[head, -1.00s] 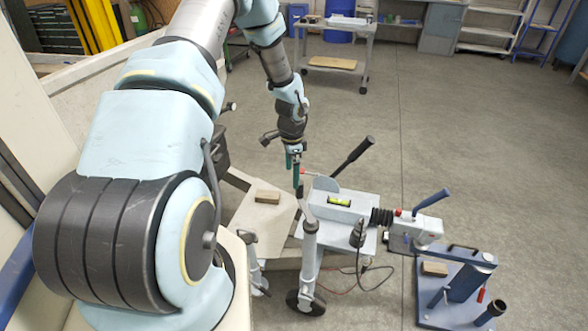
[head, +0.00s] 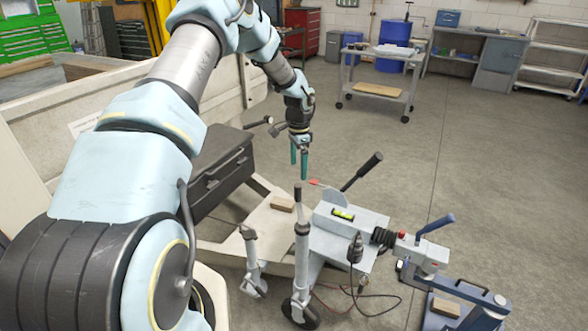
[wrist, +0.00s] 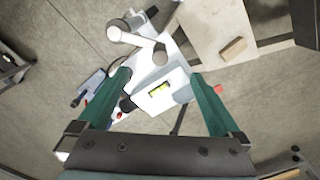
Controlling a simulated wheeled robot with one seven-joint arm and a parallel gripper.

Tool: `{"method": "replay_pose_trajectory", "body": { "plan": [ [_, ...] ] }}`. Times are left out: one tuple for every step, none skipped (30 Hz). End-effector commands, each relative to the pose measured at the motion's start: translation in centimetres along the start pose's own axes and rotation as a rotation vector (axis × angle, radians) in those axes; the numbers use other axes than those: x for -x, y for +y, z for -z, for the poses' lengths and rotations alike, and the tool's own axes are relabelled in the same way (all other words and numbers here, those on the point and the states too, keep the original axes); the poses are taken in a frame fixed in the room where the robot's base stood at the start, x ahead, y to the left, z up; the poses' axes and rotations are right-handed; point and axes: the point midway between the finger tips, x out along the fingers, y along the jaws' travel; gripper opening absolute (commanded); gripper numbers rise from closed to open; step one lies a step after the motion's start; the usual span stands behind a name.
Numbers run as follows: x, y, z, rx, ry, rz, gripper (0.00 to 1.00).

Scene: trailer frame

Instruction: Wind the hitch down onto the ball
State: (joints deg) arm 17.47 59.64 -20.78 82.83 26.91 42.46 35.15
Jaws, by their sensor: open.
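The hitch is a pale grey coupling head (head: 424,254) with a blue handle (head: 436,224), at the front of the grey drawbar (head: 350,232). It reaches over a blue stand (head: 470,292) at lower right; the ball cannot be made out. The jockey wheel tube (head: 302,245) stands upright beside the drawbar, its small wheel (head: 300,312) at floor level. In the wrist view its pale crank arm (wrist: 135,38) shows beyond my fingertips. My gripper (head: 299,172), with green fingers, is open and empty above the drawbar area; it also shows in the wrist view (wrist: 160,76).
A green-yellow spirit level (head: 343,214) lies on the drawbar. A black brake lever (head: 362,172) rises behind it. A wood block (head: 283,205) rests on the frame board. A dark toolbox (head: 215,178) stands at left. A second prop leg (head: 250,262) is near.

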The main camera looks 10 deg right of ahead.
Motion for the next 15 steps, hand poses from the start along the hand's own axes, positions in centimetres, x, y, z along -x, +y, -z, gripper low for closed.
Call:
{"method": "replay_pose_trajectory", "body": {
  "plan": [
    [-0.4,0.0,0.0,0.000,-0.001,-0.001,1.00],
    [-0.6,0.0,0.0,0.000,-0.001,-0.001,1.00],
    [-1.0,0.0,0.0,0.000,-0.001,-0.001,1.00],
    [-1.3,0.0,0.0,0.000,-0.001,-0.001,1.00],
    [-1.6,0.0,0.0,-0.001,-0.001,-0.001,1.00],
    [-2.0,0.0,0.0,-0.001,-0.001,-0.001,1.00],
    [-2.4,0.1,-0.1,-0.001,-0.001,-0.001,1.00],
    [-2.8,0.1,-0.1,-0.001,-0.001,-0.001,1.00],
    [-3.3,0.1,-0.1,-0.001,-0.001,-0.001,1.00],
    [-3.6,0.1,-0.1,-0.001,-0.001,-0.001,1.00],
    [-4.0,0.1,0.0,-0.001,-0.001,-0.001,1.00],
    [-4.4,0.1,0.0,-0.001,-0.001,-0.001,1.00],
    [-4.7,0.1,0.0,-0.001,0.000,-0.001,1.00],
    [-5.1,0.1,0.0,0.000,0.000,-0.001,1.00],
    [-5.5,0.1,0.0,0.000,0.000,-0.001,1.00]
  ]
}}
